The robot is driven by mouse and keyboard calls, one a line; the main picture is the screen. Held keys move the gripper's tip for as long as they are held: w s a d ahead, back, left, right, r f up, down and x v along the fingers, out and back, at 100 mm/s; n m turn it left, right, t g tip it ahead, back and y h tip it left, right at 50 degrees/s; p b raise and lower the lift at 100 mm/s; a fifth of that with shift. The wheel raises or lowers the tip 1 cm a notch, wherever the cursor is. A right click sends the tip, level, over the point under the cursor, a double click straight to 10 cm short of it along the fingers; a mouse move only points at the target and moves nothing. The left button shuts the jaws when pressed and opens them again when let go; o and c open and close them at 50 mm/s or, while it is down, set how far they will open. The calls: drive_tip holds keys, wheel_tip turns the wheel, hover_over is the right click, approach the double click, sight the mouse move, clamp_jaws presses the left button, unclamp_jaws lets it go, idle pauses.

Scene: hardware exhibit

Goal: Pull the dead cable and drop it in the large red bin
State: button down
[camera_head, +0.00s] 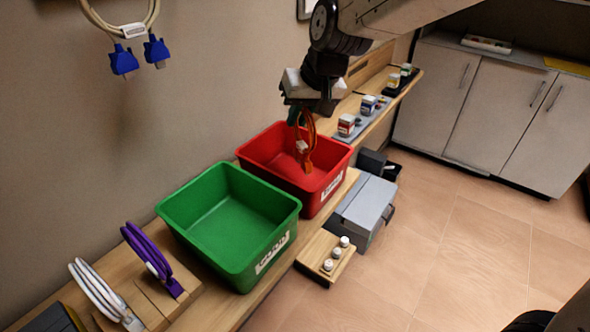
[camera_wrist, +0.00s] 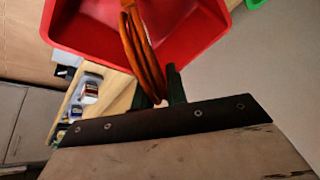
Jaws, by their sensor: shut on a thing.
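The orange cable (camera_head: 309,140) hangs in a loop from my gripper (camera_head: 300,108), with a white tag on it. My gripper is shut on the cable, above the large red bin (camera_head: 336,172). The cable's lower end hangs over the bin's opening; I cannot tell whether it touches the inside. In the wrist view the orange cable (camera_wrist: 143,52) runs from between the fingers (camera_wrist: 160,92) across the red bin (camera_wrist: 185,55).
A green bin (camera_head: 230,225) stands next to the red bin on the wooden shelf. Purple (camera_head: 148,254) and white (camera_head: 98,290) cables stand at the lower left. A cable with blue connectors (camera_head: 138,55) hangs on the wall. A grey box (camera_head: 366,210) stands right of the red bin.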

drive_tip(key=shift+f, duration=0.5)
drive_tip(key=c, duration=1.3)
unclamp_jaws()
drive_tip(key=shift+s, duration=0.1)
drive_tip(key=shift+r, duration=0.1)
drive_tip(key=v, duration=0.7)
drive_tip(key=shift+s+d+r, duration=0.1)
drive_tip(key=shift+r, duration=0.15)
drive_tip(key=s+d+f+m+h, duration=0.1)
drive_tip(key=s+d, duration=0.6)
drive_tip(key=s, duration=0.1)
drive_tip(key=s+d+f+m+g+h, duration=0.1)
drive_tip(key=s+d, duration=0.6)
drive_tip(key=s, duration=0.2)
drive_tip(key=s+d+f+m+g+h, duration=0.1)
drive_tip(key=s+d+f, duration=0.1)
drive_tip(key=s+d, duration=0.5)
drive_tip(key=shift+s+d, duration=0.15)
drive_tip(key=shift+s, duration=0.4)
drive_tip(key=shift+s+d, duration=0.15)
drive_tip(key=shift+s, duration=0.4)
